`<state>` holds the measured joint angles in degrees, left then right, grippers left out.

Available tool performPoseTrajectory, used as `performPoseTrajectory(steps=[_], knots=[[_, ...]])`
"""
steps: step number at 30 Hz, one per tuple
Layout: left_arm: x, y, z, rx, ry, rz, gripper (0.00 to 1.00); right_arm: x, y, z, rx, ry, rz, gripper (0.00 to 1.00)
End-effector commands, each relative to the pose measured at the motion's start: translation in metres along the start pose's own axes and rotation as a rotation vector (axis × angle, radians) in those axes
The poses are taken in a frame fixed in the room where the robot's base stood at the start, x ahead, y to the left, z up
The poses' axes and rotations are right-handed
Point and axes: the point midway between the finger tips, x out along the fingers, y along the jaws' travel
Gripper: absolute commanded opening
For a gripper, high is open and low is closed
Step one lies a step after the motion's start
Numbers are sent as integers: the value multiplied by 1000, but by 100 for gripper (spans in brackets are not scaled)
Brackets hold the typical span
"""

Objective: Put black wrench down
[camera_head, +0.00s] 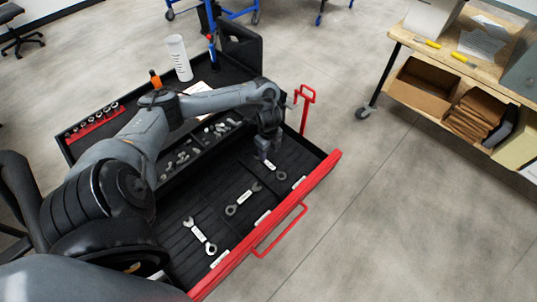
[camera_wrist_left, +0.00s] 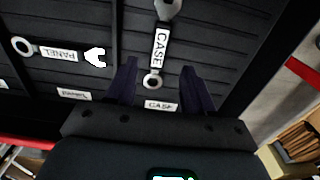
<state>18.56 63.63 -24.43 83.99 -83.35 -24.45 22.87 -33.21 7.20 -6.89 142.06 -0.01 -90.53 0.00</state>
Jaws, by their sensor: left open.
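The wrench marked CASE (camera_wrist_left: 161,46) has grey metal ends and a black handle with a white label. It lies in the compartment of the open drawer whose edge tag also reads CASE. In the head view its ring end (camera_head: 281,175) shows just below my left gripper (camera_head: 268,152). In the left wrist view my left gripper (camera_wrist_left: 159,68) is open, with one finger on each side of the wrench's lower end. I cannot tell how high the fingers are above the mat. My right gripper is not in view.
A wrench marked PANEL (camera_wrist_left: 60,53) lies in the neighbouring compartment, and another wrench (camera_head: 200,235) lies farther left. The drawer's red front (camera_head: 240,257) has a raised handle. Small metal parts (camera_head: 180,162) lie behind. A wooden shelf unit (camera_head: 470,80) stands at the right, across open floor.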

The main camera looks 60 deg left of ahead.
Motion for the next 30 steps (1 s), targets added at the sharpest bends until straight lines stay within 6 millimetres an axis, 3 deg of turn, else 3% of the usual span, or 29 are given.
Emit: performPoseTrajectory(steps=[1,3,9,26,30], knots=[[-14,-1,0,3,-1,-3,52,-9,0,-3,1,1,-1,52],[-24,-1,1,1,-2,-2,52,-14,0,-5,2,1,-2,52],[-41,0,0,0,0,-1,52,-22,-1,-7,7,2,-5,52],[-45,0,0,0,1,1,52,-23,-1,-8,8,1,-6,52],[-55,0,0,0,1,0,52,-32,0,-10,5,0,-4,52]])
